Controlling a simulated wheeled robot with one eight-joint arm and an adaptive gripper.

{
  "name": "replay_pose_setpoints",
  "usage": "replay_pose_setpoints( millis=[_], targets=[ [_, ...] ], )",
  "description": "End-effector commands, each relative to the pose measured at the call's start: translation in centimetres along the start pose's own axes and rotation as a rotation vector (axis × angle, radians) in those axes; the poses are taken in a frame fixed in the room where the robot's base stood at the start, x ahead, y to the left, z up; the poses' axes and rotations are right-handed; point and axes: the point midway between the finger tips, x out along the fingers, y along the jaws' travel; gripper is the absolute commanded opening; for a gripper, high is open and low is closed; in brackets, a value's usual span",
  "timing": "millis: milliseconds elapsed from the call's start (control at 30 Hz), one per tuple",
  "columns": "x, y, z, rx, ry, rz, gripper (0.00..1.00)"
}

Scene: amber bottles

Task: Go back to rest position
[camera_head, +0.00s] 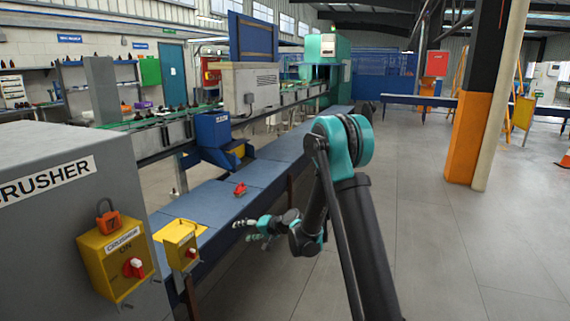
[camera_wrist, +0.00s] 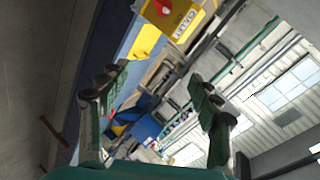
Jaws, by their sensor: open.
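My gripper (camera_head: 243,230) is at the end of my bent arm, just in front of the blue bench (camera_head: 210,205) edge, pointing left in the head view. Its fingers are apart. In the wrist view the two green fingers of my gripper (camera_wrist: 160,86) stand wide apart with nothing between them. My arm's teal and black links fill the middle of the head view and hide part of the floor and bench behind.
A grey crusher cabinet (camera_head: 60,230) with a yellow switch box (camera_head: 103,275) and red padlock (camera_head: 108,217) stands left. A second yellow box (camera_head: 181,235) is beside it. A small red object (camera_head: 240,189) lies on the bench. The floor (camera_head: 440,250) at right is clear.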

Motion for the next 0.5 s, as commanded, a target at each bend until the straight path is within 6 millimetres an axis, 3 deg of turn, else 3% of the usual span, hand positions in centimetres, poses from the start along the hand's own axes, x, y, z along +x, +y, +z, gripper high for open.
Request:
replay_pose_setpoints(
  millis=[33,267,500],
  targets=[
    [-2.1,0.0,0.1,-0.017,0.001,0.035,0.64],
    [-10.2,0.8,1.6,-0.095,-0.014,0.200,0.64],
    [-18.9,2.7,4.7,-0.160,-0.036,0.380,0.64]
  ],
)
